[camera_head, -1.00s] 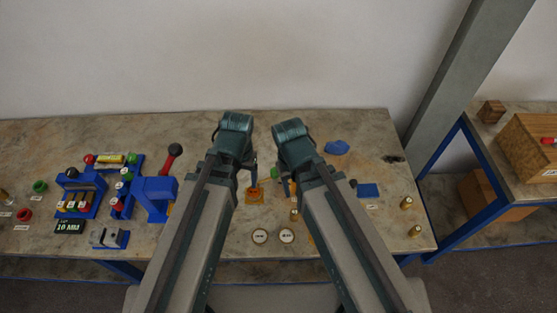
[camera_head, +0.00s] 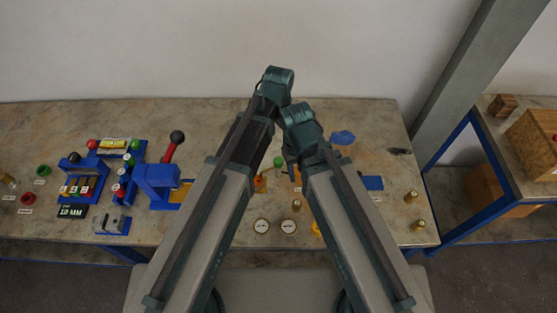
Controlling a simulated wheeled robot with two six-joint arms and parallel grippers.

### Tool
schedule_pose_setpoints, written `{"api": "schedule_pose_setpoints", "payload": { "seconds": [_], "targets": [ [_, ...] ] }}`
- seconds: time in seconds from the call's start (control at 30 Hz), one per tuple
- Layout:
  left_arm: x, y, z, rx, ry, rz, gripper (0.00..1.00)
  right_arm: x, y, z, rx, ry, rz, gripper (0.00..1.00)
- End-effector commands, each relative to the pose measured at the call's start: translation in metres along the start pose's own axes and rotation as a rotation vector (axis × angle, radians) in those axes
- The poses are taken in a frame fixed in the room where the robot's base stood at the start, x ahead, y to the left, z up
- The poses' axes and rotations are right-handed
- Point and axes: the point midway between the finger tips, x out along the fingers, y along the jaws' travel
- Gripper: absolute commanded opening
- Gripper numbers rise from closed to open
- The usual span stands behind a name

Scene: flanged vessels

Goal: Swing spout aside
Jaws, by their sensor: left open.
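I cannot make out a spout for certain. A small green-topped part (camera_head: 279,161) and an orange part (camera_head: 260,184) show between my arms at the middle of the bench. My left gripper (camera_head: 289,150) is mostly covered by my arms; only a dark sliver shows, close above and beside the green-topped part. It is open, and I see nothing held in it. I cannot tell whether it touches anything. My right gripper is hidden behind my right arm.
A blue lever press (camera_head: 156,183) with a red, black-knobbed handle stands left. Blue racks (camera_head: 84,183) hold colored parts farther left. Two round white dials (camera_head: 261,227) lie in front. Brass pieces (camera_head: 411,197) and a blue pad (camera_head: 372,183) are on the right. The back left bench is clear.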

Motion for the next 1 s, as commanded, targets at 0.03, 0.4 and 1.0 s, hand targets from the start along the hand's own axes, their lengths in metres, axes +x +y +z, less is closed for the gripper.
{"api": "schedule_pose_setpoints", "payload": {
  "seconds": [0.03,0.4,1.0],
  "targets": [
    [0.001,0.0,0.001,0.0,0.0,0.0,0.74,0.001,0.0,0.0,0.0,0.0,0.0,0.5],
    [0.023,0.0,0.001,-0.004,0.0,0.0,0.74,0.023,-0.002,-0.001,0.0,0.0,0.0,0.5],
    [0.105,0.0,0.001,-0.005,0.0,0.0,0.74,0.104,-0.01,-0.006,0.002,0.0,0.0,0.5]
  ]
}}
